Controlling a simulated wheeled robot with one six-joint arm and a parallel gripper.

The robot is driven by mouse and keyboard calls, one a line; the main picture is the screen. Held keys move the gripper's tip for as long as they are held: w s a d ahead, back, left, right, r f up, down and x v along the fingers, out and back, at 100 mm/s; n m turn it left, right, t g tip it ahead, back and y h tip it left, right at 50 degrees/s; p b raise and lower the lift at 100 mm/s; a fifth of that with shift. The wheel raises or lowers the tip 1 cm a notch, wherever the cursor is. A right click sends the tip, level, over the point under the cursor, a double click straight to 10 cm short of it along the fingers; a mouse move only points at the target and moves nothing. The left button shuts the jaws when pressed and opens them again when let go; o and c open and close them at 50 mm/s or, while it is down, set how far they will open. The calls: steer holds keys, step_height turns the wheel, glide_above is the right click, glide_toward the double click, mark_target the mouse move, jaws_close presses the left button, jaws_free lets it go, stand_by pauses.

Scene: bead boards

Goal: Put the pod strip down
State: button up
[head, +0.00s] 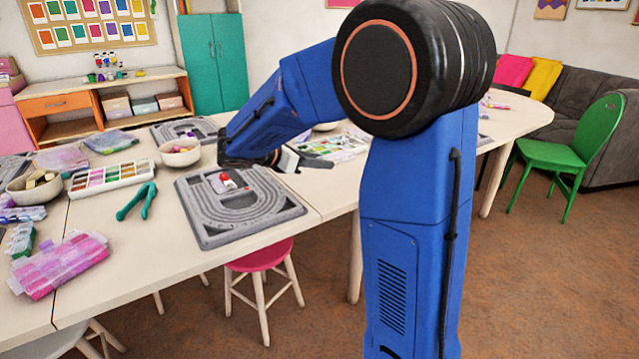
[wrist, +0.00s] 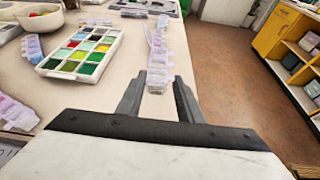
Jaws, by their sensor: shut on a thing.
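The pod strip (wrist: 157,45) is a long, pale translucent lilac strip of small compartments in the wrist view. My gripper (wrist: 158,84) is shut on its near end, with one dark finger on each side. The strip points away from me along the table's right edge. I cannot tell whether its underside touches the table. In the head view my gripper (head: 312,162) is low over the table, beyond the grey bead board (head: 248,232). I cannot make out the strip clearly there.
In the wrist view, a white tray of coloured beads (wrist: 66,72) lies left of the strip, with bare tabletop (wrist: 112,85) between. The table edge is close on the right. In the head view, teal pliers (head: 137,203), a bowl (head: 180,158) and pink packets (head: 60,266) lie to the left.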

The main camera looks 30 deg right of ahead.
mark_target(318, 193)
step_height(318, 193, down, 7)
steer(key=shift+f, duration=0.2)
stand_by(0.3)
steer(key=o, duration=1)
steer(key=shift+o, duration=0.2)
steer(key=shift+a, duration=0.1)
